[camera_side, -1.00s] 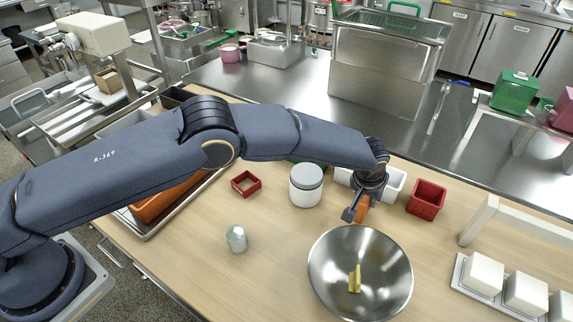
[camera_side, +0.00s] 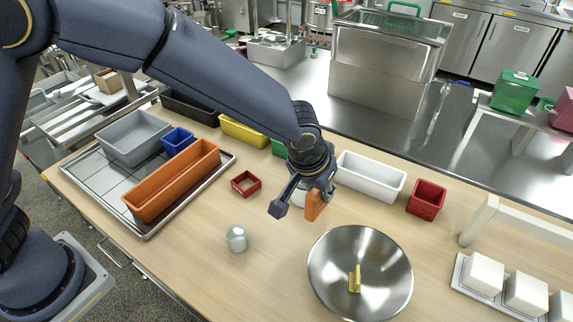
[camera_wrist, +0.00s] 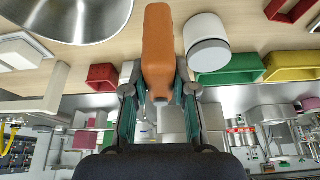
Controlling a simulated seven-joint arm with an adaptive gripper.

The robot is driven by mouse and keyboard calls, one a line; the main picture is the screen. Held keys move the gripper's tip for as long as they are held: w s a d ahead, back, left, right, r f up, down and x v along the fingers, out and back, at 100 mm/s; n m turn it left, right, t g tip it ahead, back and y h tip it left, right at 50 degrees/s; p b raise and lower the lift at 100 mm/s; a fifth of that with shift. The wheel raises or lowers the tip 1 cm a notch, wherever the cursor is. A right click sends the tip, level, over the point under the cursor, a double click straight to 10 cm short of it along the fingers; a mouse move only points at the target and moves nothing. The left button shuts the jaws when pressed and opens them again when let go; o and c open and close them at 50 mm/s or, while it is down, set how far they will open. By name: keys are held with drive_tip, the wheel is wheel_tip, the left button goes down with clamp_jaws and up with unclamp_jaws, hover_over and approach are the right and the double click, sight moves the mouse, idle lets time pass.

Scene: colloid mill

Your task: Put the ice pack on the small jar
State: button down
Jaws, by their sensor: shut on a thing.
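My gripper (camera_side: 299,204) is shut on an orange block-like object, which I take to be the ice pack (camera_side: 315,206). It is held above the table, and in the wrist view the ice pack (camera_wrist: 158,45) sits between both fingers (camera_wrist: 160,88). The small jar (camera_side: 236,239), pale and greyish with a light lid, stands upright on the table. It is left of and below my gripper in the side view, apart from it. A larger white jar with a grey lid is mostly hidden behind my gripper there; the wrist view shows this white jar (camera_wrist: 206,42) beside the ice pack.
A steel bowl (camera_side: 330,270) holding a yellow object stands right of the small jar. White (camera_side: 372,176) and red bins (camera_side: 427,199) stand at the back. An orange bin (camera_side: 175,182) is on the left tray.

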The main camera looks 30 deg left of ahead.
drive_tip(key=s+a+r, duration=0.2)
drive_tip(key=a+r, duration=0.8)
drive_tip(key=a, duration=0.2)
drive_tip(key=shift+n, duration=0.4)
drive_tip(key=shift+w+d+f, duration=0.55)
drive_tip(key=shift+w+f, duration=1.55)
drive_tip(key=shift+w, duration=0.1)
drive_tip(key=shift+w+d+f, duration=0.55)
drive_tip(key=shift+w+f, duration=1.6)
drive_tip(key=shift+w, duration=0.1)
drive_tip(key=shift+w+d+f, duration=0.55)
drive_tip(key=shift+w+f, duration=1.55)
drive_tip(key=shift+w, duration=0.1)
drive_tip(key=c, duration=0.9)
unclamp_jaws()
drive_tip(key=shift+f, duration=0.15)
drive_tip(key=shift+c, duration=0.2)
